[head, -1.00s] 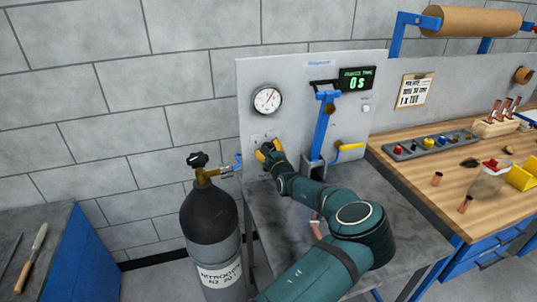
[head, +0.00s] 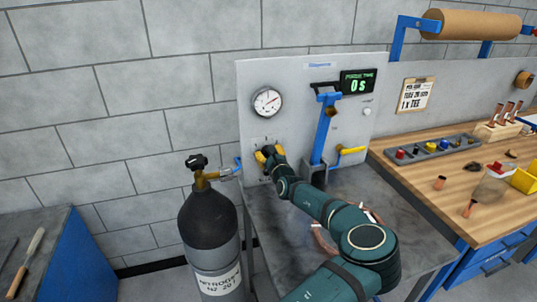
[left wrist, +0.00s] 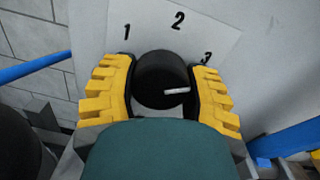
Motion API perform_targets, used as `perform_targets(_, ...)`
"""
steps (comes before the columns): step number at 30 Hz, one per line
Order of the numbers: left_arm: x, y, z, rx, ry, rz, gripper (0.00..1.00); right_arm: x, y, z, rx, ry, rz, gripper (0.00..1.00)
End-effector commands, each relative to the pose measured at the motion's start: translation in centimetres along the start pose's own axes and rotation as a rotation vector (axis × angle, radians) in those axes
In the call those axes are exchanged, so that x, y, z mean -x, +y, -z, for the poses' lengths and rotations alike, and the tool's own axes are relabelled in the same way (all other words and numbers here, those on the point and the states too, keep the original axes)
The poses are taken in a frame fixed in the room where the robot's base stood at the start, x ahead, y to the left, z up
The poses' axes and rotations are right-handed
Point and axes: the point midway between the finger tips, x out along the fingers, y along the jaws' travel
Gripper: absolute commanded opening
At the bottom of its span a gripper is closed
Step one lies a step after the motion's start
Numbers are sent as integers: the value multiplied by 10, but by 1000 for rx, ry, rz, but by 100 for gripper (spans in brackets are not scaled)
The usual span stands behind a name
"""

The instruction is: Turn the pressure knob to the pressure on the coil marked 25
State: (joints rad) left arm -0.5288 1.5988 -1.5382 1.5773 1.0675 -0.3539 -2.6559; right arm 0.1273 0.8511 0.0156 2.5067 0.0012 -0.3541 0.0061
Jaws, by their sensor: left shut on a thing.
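My left gripper (head: 266,155) is at the grey panel below the round pressure gauge (head: 267,102). In the left wrist view its yellow fingers (left wrist: 162,90) close on both sides of the black pressure knob (left wrist: 158,72). The knob's white mark points right, a little below the printed 3. The gauge needle points up and to the right; its numbers are too small to read. A copper piece (head: 322,242), perhaps the coil, lies on the bench, partly hidden by my arm. I cannot read a marking on it. My right gripper is not in view.
A dark nitrogen cylinder (head: 209,225) stands left of the bench, its hose leading to the panel. A wooden workbench (head: 425,180) holds parts on the right.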

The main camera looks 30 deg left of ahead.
Motion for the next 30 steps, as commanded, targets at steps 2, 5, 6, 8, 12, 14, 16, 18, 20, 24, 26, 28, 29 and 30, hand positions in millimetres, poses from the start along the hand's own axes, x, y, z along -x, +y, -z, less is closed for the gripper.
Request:
perform_targets(2,0,0,0,0,1,0,65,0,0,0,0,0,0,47)
perform_targets(5,0,0,0,1,1,0,82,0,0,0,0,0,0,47)
perform_targets(6,0,0,0,1,1,0,82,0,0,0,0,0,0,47)
perform_targets(8,0,0,0,1,1,0,82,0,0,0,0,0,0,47)
perform_targets(12,0,0,0,1,0,0,82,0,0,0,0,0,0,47)
perform_targets(14,2,0,0,1,0,0,82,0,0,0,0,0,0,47)
perform_targets(16,6,-1,0,0,1,1,82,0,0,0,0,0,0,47)
perform_targets(18,15,-1,0,0,1,1,82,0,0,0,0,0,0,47)
perform_targets(20,25,-1,0,-1,0,2,82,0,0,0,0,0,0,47)
perform_targets(24,54,-1,0,-2,-1,2,82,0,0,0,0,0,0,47)
perform_targets(26,66,-2,0,-2,-1,3,82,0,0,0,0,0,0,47)
perform_targets(28,80,-1,0,-2,-1,3,82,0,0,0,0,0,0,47)
perform_targets(29,85,-1,0,-2,0,2,82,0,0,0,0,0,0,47)
perform_targets(30,92,-1,0,-3,-1,2,82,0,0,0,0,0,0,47)
